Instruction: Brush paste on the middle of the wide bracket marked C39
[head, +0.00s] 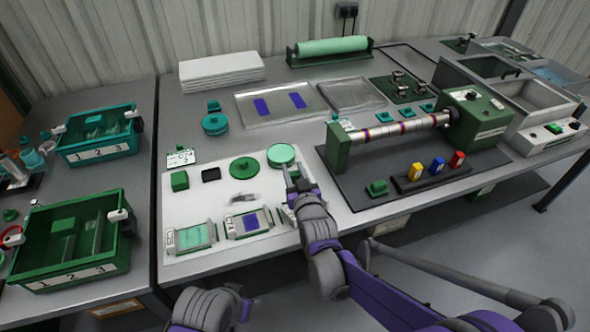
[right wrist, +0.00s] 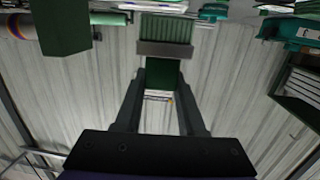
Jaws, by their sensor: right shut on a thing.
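Two bracket-like pieces lie at the front of the white mat (head: 205,205). The left one (head: 190,236) has a light green middle, and the right one (head: 233,227) has a purple-blue patch in its middle. Their small white labels are too small to read, so I cannot tell which is C39. My right gripper (head: 291,190) is at the mat's right edge, to the right of both pieces. In the right wrist view it is shut on a green brush-like tool (right wrist: 165,30) with a grey band.
Green bins (head: 75,268) are at left. A roller machine (head: 338,150) stands at right.

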